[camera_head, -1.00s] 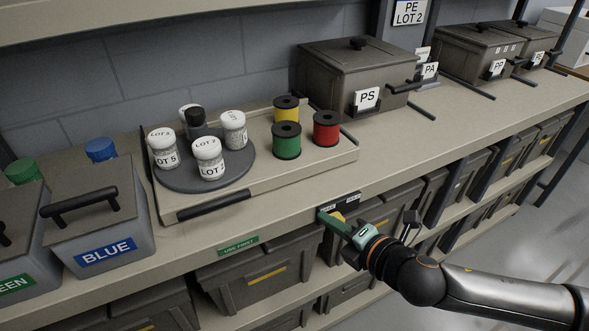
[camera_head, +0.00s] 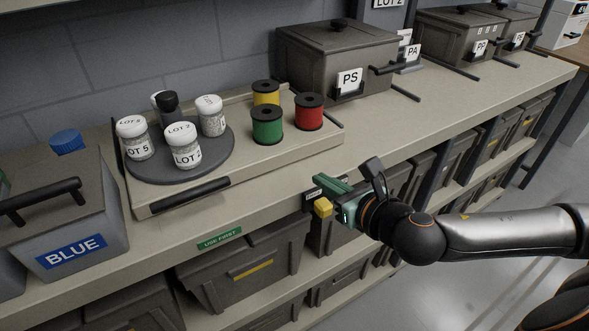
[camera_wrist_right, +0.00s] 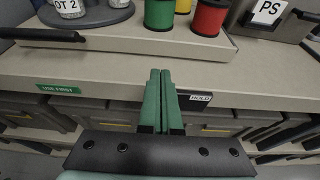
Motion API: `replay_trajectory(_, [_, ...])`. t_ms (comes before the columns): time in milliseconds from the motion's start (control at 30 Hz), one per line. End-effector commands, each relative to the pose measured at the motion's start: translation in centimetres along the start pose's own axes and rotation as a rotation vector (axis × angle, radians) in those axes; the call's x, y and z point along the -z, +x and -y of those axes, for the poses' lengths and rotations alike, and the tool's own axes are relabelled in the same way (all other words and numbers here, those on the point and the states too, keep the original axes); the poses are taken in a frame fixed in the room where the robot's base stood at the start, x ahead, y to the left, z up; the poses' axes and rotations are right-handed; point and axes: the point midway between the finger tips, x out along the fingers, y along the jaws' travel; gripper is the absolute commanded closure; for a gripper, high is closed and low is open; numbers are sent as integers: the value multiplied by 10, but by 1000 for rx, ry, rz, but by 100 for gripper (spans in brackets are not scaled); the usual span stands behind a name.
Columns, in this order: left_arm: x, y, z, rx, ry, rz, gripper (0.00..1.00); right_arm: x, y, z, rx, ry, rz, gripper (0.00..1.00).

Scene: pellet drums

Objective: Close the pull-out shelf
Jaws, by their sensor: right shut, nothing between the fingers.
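The pull-out shelf (camera_head: 290,155) is a low beige board on the bench, with its front close to the bench's front edge. A black bar handle (camera_head: 190,195) is on its front; part of it also shows in the right wrist view (camera_wrist_right: 42,40). The board carries a dark turntable (camera_head: 218,158) with white-lidded jars, and yellow, green (camera_head: 267,125) and red (camera_head: 309,112) spools. My right gripper (camera_head: 322,185) is shut and empty, at the bench's front edge, right of the handle and apart from it. In the right wrist view its green fingers (camera_wrist_right: 160,90) point toward the shelf's front. My left gripper is out of view.
A grey BLUE bin (camera_head: 72,215) stands left of the shelf, and a lidded PS bin (camera_head: 335,62) behind it to the right. Lower bins (camera_head: 245,265) sit beneath the bench. Bare bench top (camera_head: 420,125) lies to the right.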

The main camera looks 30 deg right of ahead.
Motion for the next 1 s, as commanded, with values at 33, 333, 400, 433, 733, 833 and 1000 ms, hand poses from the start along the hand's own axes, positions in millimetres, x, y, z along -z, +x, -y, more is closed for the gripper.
replay_trajectory(33, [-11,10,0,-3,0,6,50,5,10,0,2,4,6,100])
replay_trajectory(333, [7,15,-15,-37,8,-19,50,-2,58,0,1,7,3,100])
replay_trajectory(400, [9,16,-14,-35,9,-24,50,-1,70,0,1,7,1,100])
replay_trajectory(433, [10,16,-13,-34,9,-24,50,-1,75,-1,-1,6,1,100])
replay_trajectory(733, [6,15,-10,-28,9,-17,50,-11,108,0,0,3,0,100])
replay_trajectory(833, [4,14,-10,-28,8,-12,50,-12,111,0,-1,2,0,100])
replay_trajectory(1000, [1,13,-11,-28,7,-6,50,-12,112,0,-1,1,0,100])
